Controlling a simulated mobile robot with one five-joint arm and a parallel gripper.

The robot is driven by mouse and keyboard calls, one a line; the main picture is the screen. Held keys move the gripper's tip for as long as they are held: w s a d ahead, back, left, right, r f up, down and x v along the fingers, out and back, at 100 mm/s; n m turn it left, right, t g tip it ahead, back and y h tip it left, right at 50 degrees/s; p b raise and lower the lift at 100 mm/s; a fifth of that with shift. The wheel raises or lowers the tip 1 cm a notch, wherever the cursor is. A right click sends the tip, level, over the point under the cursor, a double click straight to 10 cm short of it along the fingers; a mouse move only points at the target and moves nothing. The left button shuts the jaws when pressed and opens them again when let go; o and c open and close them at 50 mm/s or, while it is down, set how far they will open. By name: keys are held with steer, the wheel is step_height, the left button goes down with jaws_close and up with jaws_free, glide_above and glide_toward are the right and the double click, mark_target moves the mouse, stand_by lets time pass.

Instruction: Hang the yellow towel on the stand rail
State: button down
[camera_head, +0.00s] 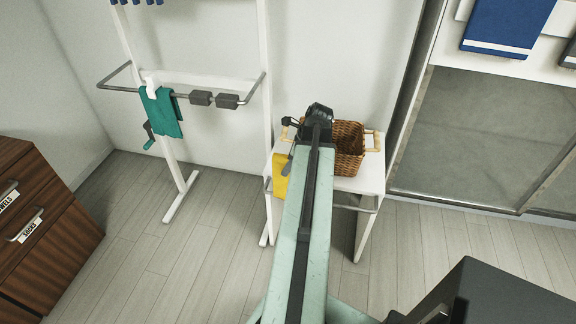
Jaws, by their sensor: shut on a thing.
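The yellow towel (281,188) hangs down at the front left of a low white table, partly hidden by my arm. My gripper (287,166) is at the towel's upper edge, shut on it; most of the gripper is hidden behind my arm. Whether the towel also touches the low table's metal rail (345,207) cannot be told. The white stand (266,125) is at the left and back, with a grey metal stand rail (121,90).
A wicker basket (348,147) with wooden handles sits on the low white table (366,180). A brown drawer cabinet (38,235) stands at the left. A blue towel (507,25) is at the upper right. Floor between cabinet and low table is mostly clear.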

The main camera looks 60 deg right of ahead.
steer(key=shift+f+b, duration=2)
steer(key=shift+f, duration=0.25)
step_height(320, 180, down, 15)
steer(key=b, duration=1.5)
steer(key=c, duration=0.8)
jaws_free()
steer(key=shift+r, duration=0.15)
steer(key=shift+o, duration=0.2)
steer(key=p+v, duration=0.7)
steer(key=shift+w+r, duration=0.1)
steer(key=shift+r, duration=0.1)
steer(key=shift+s+r+p, duration=0.25)
steer(key=shift+r+p, duration=0.05)
steer(key=shift+p, duration=0.05)
step_height(320, 180, up, 7)
steer(key=p, duration=0.6)
steer(key=shift+p, duration=0.4)
